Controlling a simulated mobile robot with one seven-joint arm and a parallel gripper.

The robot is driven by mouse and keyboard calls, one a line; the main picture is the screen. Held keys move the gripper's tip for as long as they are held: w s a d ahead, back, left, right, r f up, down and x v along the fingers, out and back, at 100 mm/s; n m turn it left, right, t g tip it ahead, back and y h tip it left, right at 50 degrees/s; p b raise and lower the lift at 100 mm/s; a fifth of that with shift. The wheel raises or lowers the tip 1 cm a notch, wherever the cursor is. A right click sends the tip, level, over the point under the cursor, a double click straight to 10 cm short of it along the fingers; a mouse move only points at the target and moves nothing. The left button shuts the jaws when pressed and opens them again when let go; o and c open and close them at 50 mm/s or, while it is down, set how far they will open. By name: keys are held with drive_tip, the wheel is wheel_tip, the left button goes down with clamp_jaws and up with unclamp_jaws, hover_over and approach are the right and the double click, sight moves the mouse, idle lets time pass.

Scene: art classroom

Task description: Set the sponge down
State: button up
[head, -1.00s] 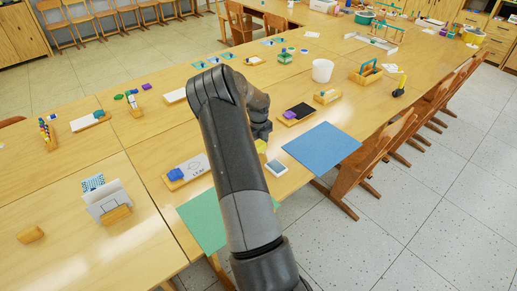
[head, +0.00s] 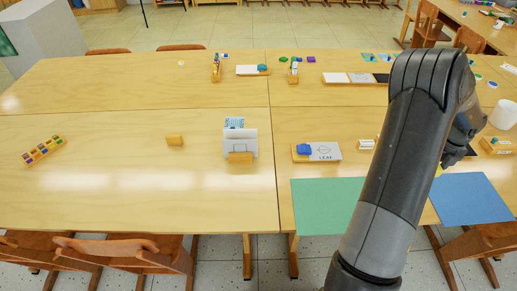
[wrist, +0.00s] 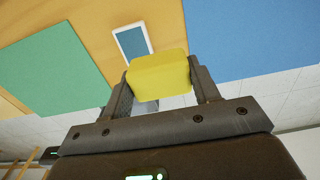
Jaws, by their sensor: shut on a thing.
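The yellow sponge (wrist: 158,78) is held between the two fingers of my gripper (wrist: 160,84) in the wrist view. In the head view my gripper (head: 450,160) is mostly hidden behind my forearm, and only a small bit of the sponge (head: 438,171) shows. The sponge is above the right-hand table, between a green sheet (head: 320,203) and a blue sheet (head: 470,199). The wrist view also shows the green sheet (wrist: 50,68) and blue sheet (wrist: 245,38) beyond the sponge. I cannot tell its exact height.
A white-edged blue card (wrist: 132,42) lies on the table between the sheets. A LEAF card tray (head: 325,152), a card holder (head: 240,143), a small wooden block (head: 174,140) and a colored-block strip (head: 43,150) stand leftward. The left table has wide bare areas. Chairs line the front edge.

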wheel_tip(320, 180, up, 5)
drive_tip(key=shift+w+r, duration=0.1)
drive_tip(key=w+a+n, duration=0.3)
drive_tip(key=w+a, duration=0.6)
drive_tip(key=a, duration=0.4)
drive_tip(key=w+a+n, duration=0.3)
drive_tip(key=w+a, duration=0.6)
drive_tip(key=a, duration=0.4)
drive_tip(key=w+a+n, duration=0.2)
drive_tip(key=a+n, duration=0.1)
drive_tip(key=a, duration=1.1)
drive_tip(key=w+a+n, duration=0.2)
drive_tip(key=a+n, duration=0.1)
drive_tip(key=a, duration=1)
drive_tip(key=n, duration=0.6)
hover_over(151, 178)
wheel_tip(151, 178, down, 12)
drive_tip(key=shift+s+f, duration=0.1)
drive_tip(key=shift+f, duration=1.9)
